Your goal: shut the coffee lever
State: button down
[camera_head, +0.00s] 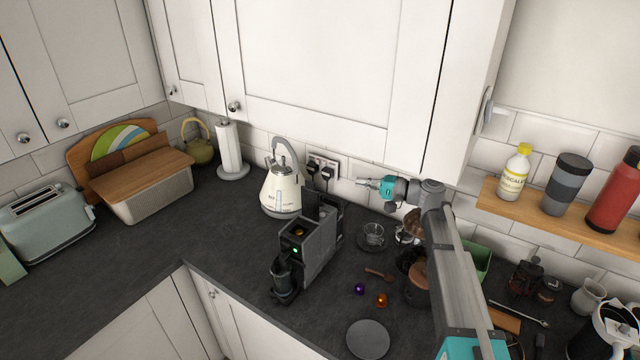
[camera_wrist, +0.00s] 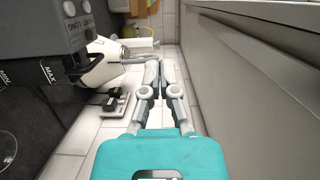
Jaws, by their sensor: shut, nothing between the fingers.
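The coffee machine (camera_head: 318,246) is a dark grey box on the worktop, with a green light on its front. Its lever (camera_head: 312,206) appears raised, standing up above the top opening, where a yellowish spot shows. My gripper (camera_head: 362,182) is to the right of and above the machine, pointing left along the wall. Its fingers are together and empty, apart from the lever. In the wrist view the gripper (camera_wrist: 160,68) points along the tiled wall, and part of the dark machine (camera_wrist: 40,38) with MAX marks fills the left side.
A cream kettle (camera_head: 281,192) stands behind and left of the machine. Plugs sit in the wall socket (camera_head: 324,167). A glass cup (camera_head: 373,235), a purple capsule (camera_head: 360,289) and an orange capsule (camera_head: 381,300) lie to the right. Cupboards (camera_head: 320,70) hang above.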

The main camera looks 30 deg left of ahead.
jog(key=shift+a+r, duration=0.15)
jog(key=shift+r, duration=0.05)
jog(key=shift+a, duration=0.2)
send_over(310, 201)
jog(key=w+d, duration=0.2)
jog(key=w, duration=0.1)
jog(key=shift+s+a, duration=0.1)
jog(key=shift+s, duration=0.1)
dwell(0.4)
jog(key=shift+s+a, duration=0.1)
dwell(0.3)
